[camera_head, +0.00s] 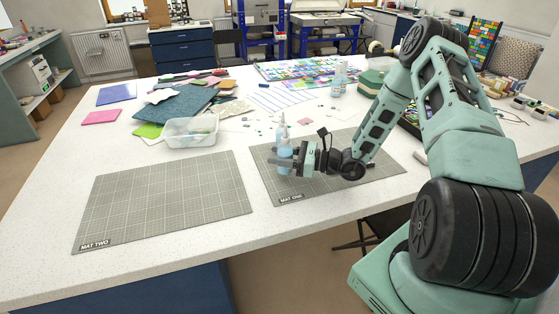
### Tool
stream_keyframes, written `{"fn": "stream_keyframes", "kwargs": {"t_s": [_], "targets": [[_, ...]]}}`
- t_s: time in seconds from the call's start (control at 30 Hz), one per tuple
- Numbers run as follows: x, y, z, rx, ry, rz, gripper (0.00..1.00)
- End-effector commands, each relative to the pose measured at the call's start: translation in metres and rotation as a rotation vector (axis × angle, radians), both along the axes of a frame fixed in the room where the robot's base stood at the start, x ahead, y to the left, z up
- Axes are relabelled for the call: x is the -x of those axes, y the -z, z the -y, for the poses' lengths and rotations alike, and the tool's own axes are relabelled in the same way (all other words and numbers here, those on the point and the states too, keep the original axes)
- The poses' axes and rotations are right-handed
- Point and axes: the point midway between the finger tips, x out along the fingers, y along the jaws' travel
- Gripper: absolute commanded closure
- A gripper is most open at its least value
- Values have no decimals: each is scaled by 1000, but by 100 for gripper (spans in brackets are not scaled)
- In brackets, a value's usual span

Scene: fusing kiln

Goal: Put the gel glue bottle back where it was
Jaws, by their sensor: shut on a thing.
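The gel glue bottle (285,148) is small and pale blue with a narrow pointed nozzle. It stands upright in my gripper (286,159), whose jaws are shut on it. Both are over the left part of the grey cutting mat labelled MAT ONE (312,190). I cannot tell whether the bottle's base touches the mat. The grey mat labelled MAT TWO (165,200) lies to the left and is bare. A similar pale blue bottle (337,82) stands farther back, near the colourful mosaic.
A clear plastic tub (190,134) stands behind MAT TWO, left of my gripper. Glass sheets (172,115) in several colours lie behind it. Small pieces lie scattered behind MAT ONE. A colourful mosaic (290,69) lies at the back. The white table's front left (60,250) is clear.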

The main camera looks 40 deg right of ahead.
Motion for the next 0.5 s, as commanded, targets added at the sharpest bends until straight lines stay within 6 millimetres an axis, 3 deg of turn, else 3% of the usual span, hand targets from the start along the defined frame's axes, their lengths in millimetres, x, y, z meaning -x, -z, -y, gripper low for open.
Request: {"fn": "stream_keyframes", "kwargs": {"t_s": [0.17, 0.5], "targets": [[0, 19, -1, -3, -1, 0, 66], [0, 23, 0, -1, 0, 1, 66]]}}
